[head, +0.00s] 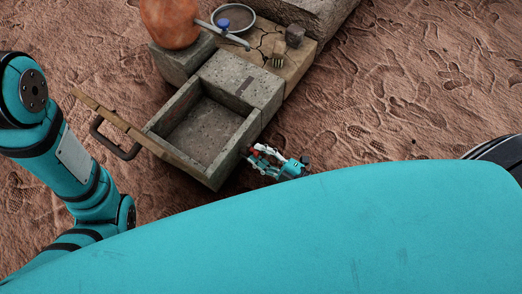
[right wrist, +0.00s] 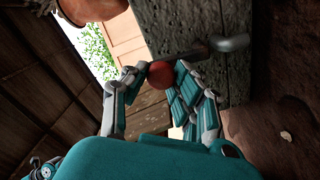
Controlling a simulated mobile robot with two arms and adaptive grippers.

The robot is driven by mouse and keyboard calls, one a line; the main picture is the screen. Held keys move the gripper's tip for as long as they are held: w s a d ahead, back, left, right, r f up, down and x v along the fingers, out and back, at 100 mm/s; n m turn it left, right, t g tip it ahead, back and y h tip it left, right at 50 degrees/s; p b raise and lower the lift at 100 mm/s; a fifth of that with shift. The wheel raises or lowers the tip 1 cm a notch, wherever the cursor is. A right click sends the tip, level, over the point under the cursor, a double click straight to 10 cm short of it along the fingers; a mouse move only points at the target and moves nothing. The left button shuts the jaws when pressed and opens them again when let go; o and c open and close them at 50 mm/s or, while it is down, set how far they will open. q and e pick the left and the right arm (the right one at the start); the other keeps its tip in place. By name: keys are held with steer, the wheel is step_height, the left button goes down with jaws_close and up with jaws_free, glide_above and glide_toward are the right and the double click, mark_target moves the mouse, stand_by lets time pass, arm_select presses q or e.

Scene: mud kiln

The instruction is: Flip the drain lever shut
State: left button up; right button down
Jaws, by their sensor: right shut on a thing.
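The drain lever, a dark rod with a red ball knob (right wrist: 161,73), shows in the right wrist view, beside a grey metal pipe stub (right wrist: 232,43) on the stone basin wall (right wrist: 180,22). My right gripper (right wrist: 162,72) has its fingers on both sides of the knob and is shut on it. In the head view my right gripper (head: 260,156) is low against the outer right side of the concrete basin (head: 228,146), with a bit of red at its fingertips. The lever's rod is too small to make out there. My left arm shows at the left; its gripper is out of view.
An orange clay pot (head: 168,22), a round bowl (head: 236,17), a brush (head: 278,58) and a dark block (head: 295,35) stand behind. Open sandy ground lies to the right.

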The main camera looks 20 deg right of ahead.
steer(key=shift+s+a+n, duration=0.2)
steer(key=shift+n, duration=0.2)
steer(key=c, duration=1)
jaws_free()
steer(key=shift+c, duration=0.2)
steer(key=v, duration=1.2)
